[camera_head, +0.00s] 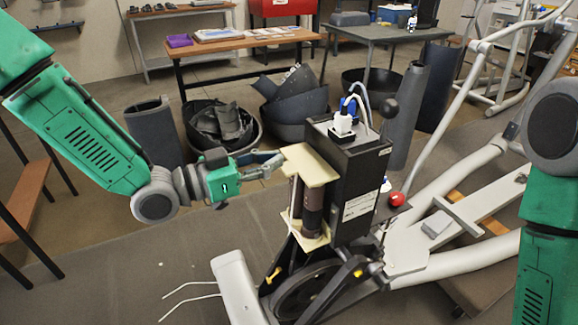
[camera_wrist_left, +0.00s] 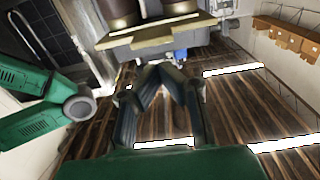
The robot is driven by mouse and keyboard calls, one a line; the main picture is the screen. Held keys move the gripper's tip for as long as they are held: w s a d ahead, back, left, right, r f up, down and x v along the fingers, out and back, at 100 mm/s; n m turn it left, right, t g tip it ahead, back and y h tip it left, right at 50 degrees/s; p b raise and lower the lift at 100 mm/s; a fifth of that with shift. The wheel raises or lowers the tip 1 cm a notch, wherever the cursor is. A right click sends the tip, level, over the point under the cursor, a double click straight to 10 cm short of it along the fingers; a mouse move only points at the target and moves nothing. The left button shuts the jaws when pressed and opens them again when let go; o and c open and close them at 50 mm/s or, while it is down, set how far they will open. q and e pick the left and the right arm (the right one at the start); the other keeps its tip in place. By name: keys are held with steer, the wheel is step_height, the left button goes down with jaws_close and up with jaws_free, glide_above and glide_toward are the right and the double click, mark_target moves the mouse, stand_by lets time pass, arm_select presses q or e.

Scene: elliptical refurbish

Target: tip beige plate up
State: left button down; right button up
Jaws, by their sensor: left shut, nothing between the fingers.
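The white plug (camera_head: 343,124) and cables rise from the box top. A red knob (camera_head: 397,199) and grey machine rails (camera_head: 450,265) lie to the right. Dark bins (camera_head: 296,110) and a wooden table (camera_head: 243,45) stand behind. Floor is open at the lower left.

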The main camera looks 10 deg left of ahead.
mark_target(292, 166)
arm_select(q)
steer(key=r, duration=0.1)
steer(key=r+p, duration=0.1)
steer(key=d+r+p, duration=0.1)
steer(key=shift+w, duration=0.3)
steer(key=shift+w+r, duration=0.1)
steer(key=shift+r, duration=0.05)
stand_by(0.3)
steer(key=shift+w+d+r+p, duration=0.4)
steer(key=shift+d+r, duration=0.15)
steer(key=shift+d, duration=0.05)
steer(key=shift+w+d+r+p, duration=0.35)
steer(key=shift+d+r+p, duration=0.05)
steer(key=shift+d+r, duration=0.15)
steer(key=shift+d, duration=0.1)
steer(key=shift+w+d+r, duration=0.2)
steer(key=shift+w+d, duration=0.25)
steer(key=shift+d, duration=0.15)
steer(key=shift+w+d+r, duration=0.2)
steer(key=shift+w+d, duration=0.2)
steer(key=shift+d, duration=0.2)
